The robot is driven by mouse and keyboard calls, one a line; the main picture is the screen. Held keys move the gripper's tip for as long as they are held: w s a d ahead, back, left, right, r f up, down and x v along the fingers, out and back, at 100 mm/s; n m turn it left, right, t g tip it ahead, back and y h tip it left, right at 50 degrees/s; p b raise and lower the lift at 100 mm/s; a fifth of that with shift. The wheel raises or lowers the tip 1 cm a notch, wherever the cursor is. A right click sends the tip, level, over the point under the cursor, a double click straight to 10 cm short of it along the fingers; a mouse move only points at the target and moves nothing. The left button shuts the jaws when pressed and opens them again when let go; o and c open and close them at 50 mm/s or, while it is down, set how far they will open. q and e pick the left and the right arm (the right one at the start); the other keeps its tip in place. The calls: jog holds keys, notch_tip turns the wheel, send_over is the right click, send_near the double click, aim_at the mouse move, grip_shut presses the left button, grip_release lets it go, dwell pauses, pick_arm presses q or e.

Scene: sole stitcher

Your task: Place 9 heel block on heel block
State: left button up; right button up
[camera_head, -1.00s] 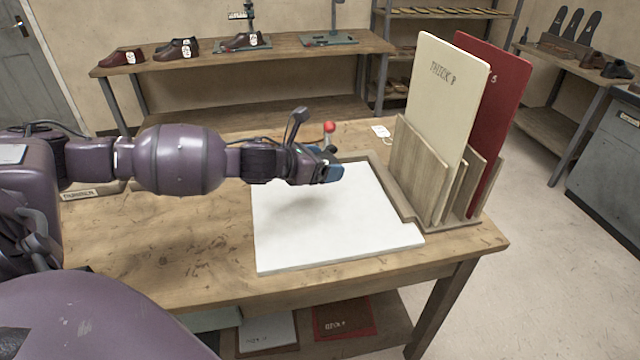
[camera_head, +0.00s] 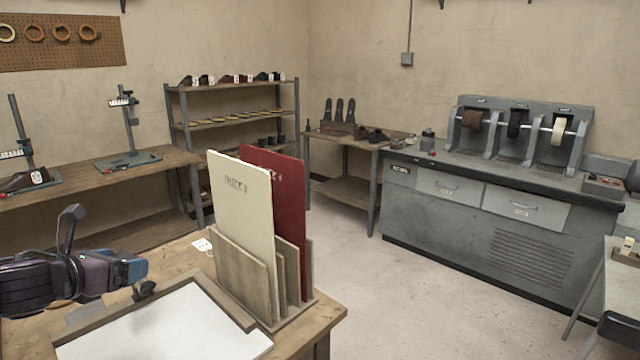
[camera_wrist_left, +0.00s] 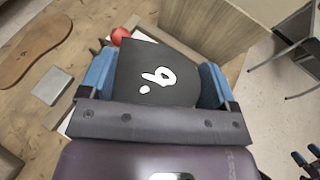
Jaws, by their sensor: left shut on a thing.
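My left gripper (camera_head: 143,275) is at the left of the head view, above the back left part of the white board. In the left wrist view its blue fingers (camera_wrist_left: 155,85) are shut on a dark heel block (camera_wrist_left: 180,92) with a white numeral and dot, seemingly a 9. The same dark block shows small at the fingertips in the head view (camera_head: 146,289). I cannot make out a second heel block.
The white board (camera_head: 170,335) lies on the wooden bench, beside a wooden rack (camera_head: 240,278) with upright cream (camera_head: 243,220) and red (camera_head: 285,200) sheets. The left wrist view shows a red knob (camera_wrist_left: 121,36) and brown sole (camera_wrist_left: 30,52). A grey machine cabinet (camera_head: 480,225) stands right, beyond open floor.

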pick_arm(q)
jog(key=shift+s+d+r, duration=0.1)
jog(key=shift+d+r, duration=0.1)
jog(key=shift+d, duration=0.25)
jog(key=s+d+f+n+y, duration=0.1)
jog(key=s+d+f, duration=0.4)
jog(key=d, duration=0.4)
jog(key=s+d+f+n+y+p, duration=0.1)
jog(key=s+d+f+y, duration=0.1)
jog(key=s+d+f, duration=0.3)
jog(key=s+d, duration=0.3)
jog(key=d, duration=0.1)
jog(key=shift+n+t, duration=0.3)
jog(key=shift+n, duration=0.1)
jog(key=shift+a, duration=0.1)
jog(key=shift+s, duration=0.1)
